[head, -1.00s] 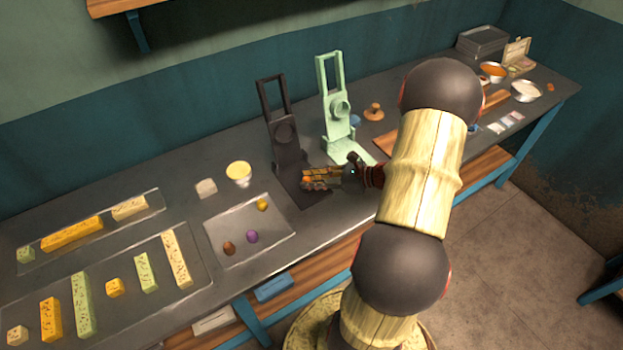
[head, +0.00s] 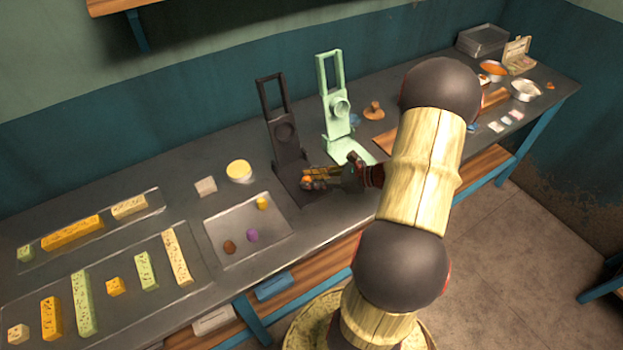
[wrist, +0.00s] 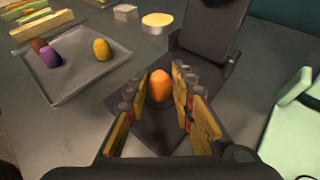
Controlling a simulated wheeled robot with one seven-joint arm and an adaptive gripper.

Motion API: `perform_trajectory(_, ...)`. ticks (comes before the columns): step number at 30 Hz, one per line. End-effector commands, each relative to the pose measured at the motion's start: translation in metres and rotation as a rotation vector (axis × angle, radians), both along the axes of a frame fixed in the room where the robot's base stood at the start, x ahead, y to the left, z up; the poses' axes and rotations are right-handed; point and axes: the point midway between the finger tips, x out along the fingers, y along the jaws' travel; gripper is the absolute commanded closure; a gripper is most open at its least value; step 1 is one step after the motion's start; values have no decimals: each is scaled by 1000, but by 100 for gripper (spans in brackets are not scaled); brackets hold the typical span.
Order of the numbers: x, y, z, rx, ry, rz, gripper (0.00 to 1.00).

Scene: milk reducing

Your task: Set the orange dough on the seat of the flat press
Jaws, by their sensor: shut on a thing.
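The orange dough (wrist: 160,84) is a small rounded lump, upright between the fingers of my gripper (wrist: 158,100). My gripper is shut on it, and it also shows in the head view (head: 310,180). They are over the base of a dark press (head: 284,140), whose tall handle frame stands behind. In the wrist view the dark press (wrist: 207,55) has a round dark seat (wrist: 152,100) right under the dough. Whether the dough touches the seat is hard to tell. A pale green press (head: 338,112) stands to the right.
A metal tray (head: 225,222) left of the dark press holds brown, purple and yellow lumps. A yellow-topped round cup (head: 239,170) and a pale block (head: 206,187) stand behind the tray. Blocks lie farther left. The green press is close on the right.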

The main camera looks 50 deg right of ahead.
Motion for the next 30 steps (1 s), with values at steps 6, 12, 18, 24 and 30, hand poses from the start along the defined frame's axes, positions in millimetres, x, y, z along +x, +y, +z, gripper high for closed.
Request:
perform_trajectory(6, 0, 0, -1, 0, 0, 0, 93)
perform_trajectory(12, 0, 0, -2, 0, 0, 0, 93)
perform_trajectory(18, 0, 0, -3, 0, 0, 0, 73)
perform_trajectory(24, 0, 0, -3, 0, 0, 0, 62)
perform_trajectory(30, 0, 0, -3, 0, 0, 0, 54)
